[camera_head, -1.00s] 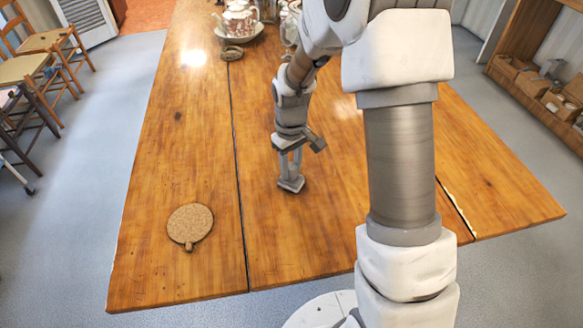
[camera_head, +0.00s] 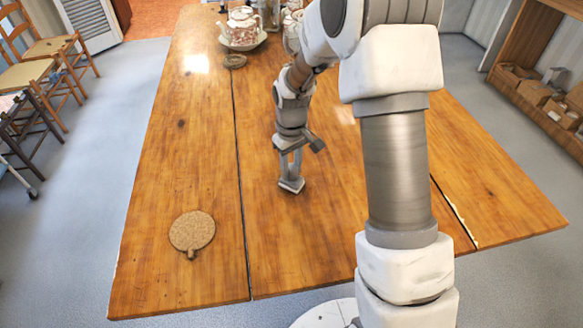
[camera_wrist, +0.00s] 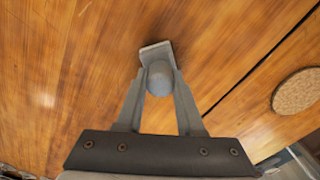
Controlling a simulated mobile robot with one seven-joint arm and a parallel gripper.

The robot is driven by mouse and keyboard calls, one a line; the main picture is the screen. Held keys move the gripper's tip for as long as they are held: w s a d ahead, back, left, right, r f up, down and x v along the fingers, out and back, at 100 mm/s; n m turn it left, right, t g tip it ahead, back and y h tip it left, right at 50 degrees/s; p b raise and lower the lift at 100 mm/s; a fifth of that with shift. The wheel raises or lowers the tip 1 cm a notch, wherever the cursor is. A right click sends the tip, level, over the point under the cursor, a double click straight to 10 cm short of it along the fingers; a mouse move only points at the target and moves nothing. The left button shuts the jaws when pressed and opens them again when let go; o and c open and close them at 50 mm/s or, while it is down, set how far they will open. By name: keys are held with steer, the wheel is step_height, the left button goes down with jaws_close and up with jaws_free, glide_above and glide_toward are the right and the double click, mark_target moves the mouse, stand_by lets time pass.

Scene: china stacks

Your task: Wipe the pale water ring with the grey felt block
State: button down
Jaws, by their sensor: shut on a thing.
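The grey felt block (camera_head: 291,186) is at the middle of the wooden table, at or just above its surface; I cannot tell contact. My gripper (camera_head: 291,167) points down over it, its fingers closed on its rounded knob. The wrist view shows the block's flat base (camera_wrist: 156,51) beyond the knob (camera_wrist: 160,78), between the fingertips (camera_wrist: 160,85). A faint pale patch (camera_wrist: 47,100) lies on the wood at left in the wrist view; I cannot tell whether it is the water ring or a reflection. No clear ring shows in the head view, where my arm hides part of the table.
A round cork mat (camera_head: 192,231) lies at the front left of the table (camera_head: 165,165). Dark seams run lengthwise. Wood around the block is clear.

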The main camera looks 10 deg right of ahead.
steer(key=shift+r+p, duration=2.05)
steer(key=shift+r, duration=0.95)
steer(key=shift+f, duration=0.1)
